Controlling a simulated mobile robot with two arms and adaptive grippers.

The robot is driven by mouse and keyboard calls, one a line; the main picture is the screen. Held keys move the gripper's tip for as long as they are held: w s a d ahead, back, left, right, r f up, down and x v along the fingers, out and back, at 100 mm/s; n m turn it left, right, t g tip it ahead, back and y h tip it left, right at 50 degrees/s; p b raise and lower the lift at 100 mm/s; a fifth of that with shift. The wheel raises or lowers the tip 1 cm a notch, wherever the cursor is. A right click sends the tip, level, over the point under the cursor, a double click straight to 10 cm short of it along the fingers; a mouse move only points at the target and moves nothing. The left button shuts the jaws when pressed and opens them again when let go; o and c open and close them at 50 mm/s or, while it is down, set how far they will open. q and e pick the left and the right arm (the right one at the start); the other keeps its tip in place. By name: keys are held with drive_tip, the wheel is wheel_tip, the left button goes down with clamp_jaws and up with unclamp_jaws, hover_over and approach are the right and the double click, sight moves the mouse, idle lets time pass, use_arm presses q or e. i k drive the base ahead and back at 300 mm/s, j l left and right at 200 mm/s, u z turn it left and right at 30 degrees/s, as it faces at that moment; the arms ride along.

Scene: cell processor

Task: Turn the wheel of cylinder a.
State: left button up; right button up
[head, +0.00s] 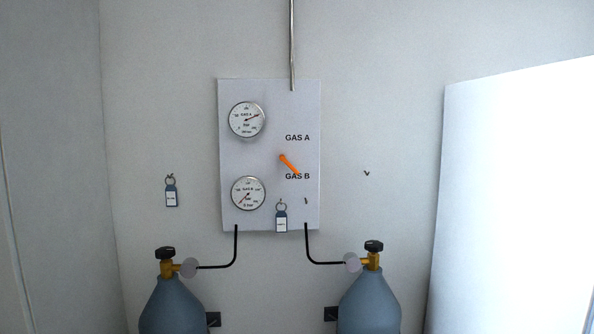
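Two blue-grey gas cylinders stand against the wall: a left cylinder (173,306) and a right cylinder (369,304). Each has a brass valve with a black wheel on top, the left wheel (164,253) and the right wheel (374,246). I see no letter on either cylinder, so I cannot tell which is cylinder a. Their lower parts are cut off by the picture's bottom edge. Neither of my grippers is in view.
A white panel (265,160) carries a GAS A gauge (246,120), a GAS B gauge (248,193) and an orange lever (289,165) pointing towards GAS B. Tags hang on the wall (171,192) and at the panel's bottom (282,219). A white board (515,200) stands right.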

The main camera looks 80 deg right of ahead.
sight(374, 246)
drive_tip(key=z, duration=2.3)
